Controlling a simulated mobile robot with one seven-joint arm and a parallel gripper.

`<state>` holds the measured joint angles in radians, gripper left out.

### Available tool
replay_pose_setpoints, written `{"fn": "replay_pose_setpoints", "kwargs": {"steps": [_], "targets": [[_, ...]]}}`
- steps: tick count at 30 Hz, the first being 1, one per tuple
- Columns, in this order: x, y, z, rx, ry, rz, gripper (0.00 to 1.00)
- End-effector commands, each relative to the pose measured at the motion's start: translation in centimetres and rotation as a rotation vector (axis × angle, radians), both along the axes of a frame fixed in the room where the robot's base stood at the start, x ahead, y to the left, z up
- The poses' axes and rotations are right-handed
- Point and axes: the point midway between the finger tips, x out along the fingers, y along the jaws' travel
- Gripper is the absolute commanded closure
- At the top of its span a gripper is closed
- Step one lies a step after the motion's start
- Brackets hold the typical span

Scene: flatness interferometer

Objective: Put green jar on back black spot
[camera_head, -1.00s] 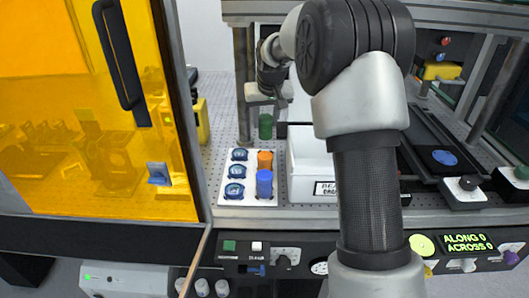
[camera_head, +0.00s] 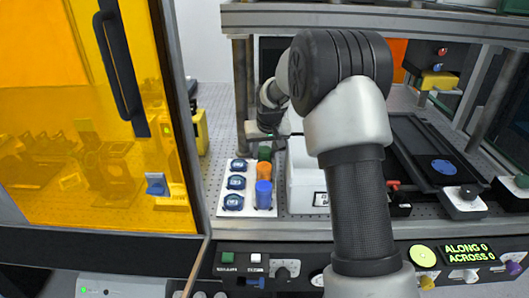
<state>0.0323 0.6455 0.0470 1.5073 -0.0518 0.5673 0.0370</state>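The green jar (camera_head: 264,153) is at the back right of the white plate (camera_head: 224,206), just behind the orange jar (camera_head: 264,171). My gripper (camera_head: 265,140) is directly above it, pointing down, with the jar at its fingertips. It seems shut on the jar, though the fingers are small and partly hidden. I cannot tell whether the jar touches the plate. The back black spot is not visible; the jars and gripper cover that part of the plate.
A blue jar (camera_head: 263,194) stands in front of the orange one. Several dark blue round pieces, such as this one (camera_head: 236,182), line the plate's left side. A white box (camera_head: 303,178) stands close on the right. A frame post (camera_head: 241,85) rises behind.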

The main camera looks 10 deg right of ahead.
Motion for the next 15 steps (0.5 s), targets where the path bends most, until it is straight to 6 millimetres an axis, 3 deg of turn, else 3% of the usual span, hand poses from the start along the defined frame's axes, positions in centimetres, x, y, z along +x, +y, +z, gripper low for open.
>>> {"fn": "replay_pose_setpoints", "kwargs": {"steps": [1,3,15], "targets": [[-0.02,0.01,-0.04,0.000,0.001,0.000,0.56],[-0.03,0.01,-0.05,0.000,0.001,0.000,0.45],[-0.18,0.01,0.82,0.000,0.000,0.000,0.45]]}}
